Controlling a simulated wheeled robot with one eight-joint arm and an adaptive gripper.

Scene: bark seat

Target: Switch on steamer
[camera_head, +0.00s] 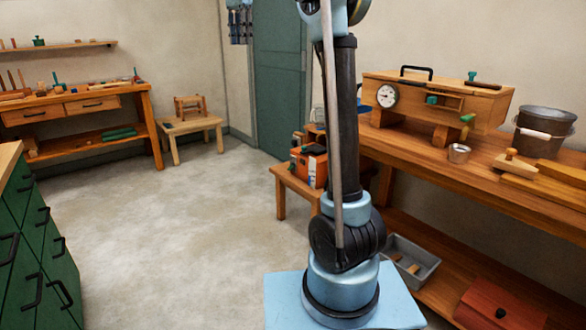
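An orange box-shaped device (310,166) with a dark top and a white label stands on a low wooden stool (287,186), left of the workbench. It may be the steamer; my arm partly hides its right side, and I cannot make out a switch. A wooden box (450,104) with a round dial gauge (387,96), a black top handle and green fittings rests on wooden supports on the bench; it may be a steam box. My arm rises through the middle of the view and leaves the top edge. My gripper is not in view.
The wooden workbench (480,183) along the right wall bears a dark bucket (543,131), a small metal cup (459,153) and wooden pieces. A grey tray (412,262) and a red box (497,308) lie below. Green drawers (42,250) stand at left. Open floor (180,240) lies between.

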